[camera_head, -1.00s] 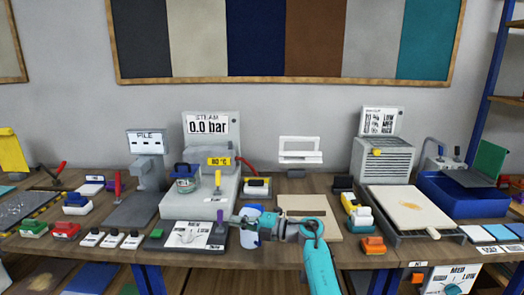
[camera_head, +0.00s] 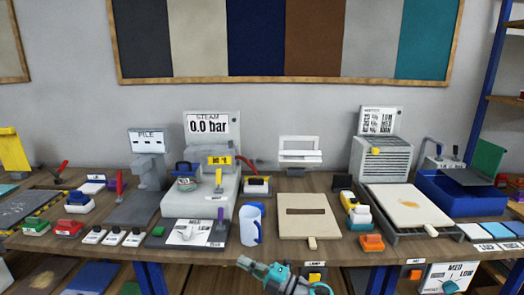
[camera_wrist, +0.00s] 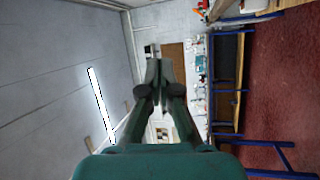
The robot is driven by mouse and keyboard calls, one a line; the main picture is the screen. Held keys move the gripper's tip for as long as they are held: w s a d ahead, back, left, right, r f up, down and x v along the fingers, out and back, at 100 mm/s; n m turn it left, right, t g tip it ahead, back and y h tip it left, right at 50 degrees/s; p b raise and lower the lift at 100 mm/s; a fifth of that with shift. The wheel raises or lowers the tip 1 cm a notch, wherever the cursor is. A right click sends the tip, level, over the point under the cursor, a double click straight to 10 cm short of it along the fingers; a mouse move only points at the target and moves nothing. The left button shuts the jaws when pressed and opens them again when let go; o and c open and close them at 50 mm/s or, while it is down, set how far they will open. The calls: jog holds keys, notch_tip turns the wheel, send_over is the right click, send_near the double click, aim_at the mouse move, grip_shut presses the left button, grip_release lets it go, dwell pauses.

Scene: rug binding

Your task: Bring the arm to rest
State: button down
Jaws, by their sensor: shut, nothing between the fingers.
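My gripper (camera_head: 243,263) shows in the head view at the bottom middle, in front of the bench's front edge and low in the picture. It points to the left and touches nothing that I can see. In the wrist view the gripper (camera_wrist: 154,70) has its dark fingers together, with nothing between them. My teal arm shows only in part at the bottom of the head view; the rest is out of the picture.
The wooden bench (camera_head: 190,254) is crowded. A blue tray (camera_head: 470,207) is at the right. Blue legs and a lower shelf are below.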

jog(key=s+d+f+m+t+h, duration=0.35)
jog(key=s+m, duration=0.25)
jog(key=s, duration=0.4)
jog(key=s+d+f+m+t+h, duration=0.3)
jog(key=s+d+f+m+t, duration=0.15)
jog(key=s, duration=0.55)
jog(key=s+d+f+m+t+h, duration=0.35)
jog(key=s+d+m, duration=0.2)
jog(key=s, duration=0.45)
jog(key=s+d+r+m+g+h, duration=0.1)
jog(key=s+d+m+h, duration=0.2)
jog(key=s, duration=0.6)
jog(key=s+d+r+m+g+h, duration=0.2)
jog(key=s+m, duration=0.3)
jog(key=s, duration=0.5)
jog(key=s+d+r+m+g+h, duration=0.1)
jog(key=s+d+m+h, duration=0.3)
jog(key=s, duration=0.5)
jog(key=shift+s+d+r+m+g, duration=0.25)
jog(key=shift+d+r+m+g, duration=0.1)
jog(key=shift+r+m, duration=0.25)
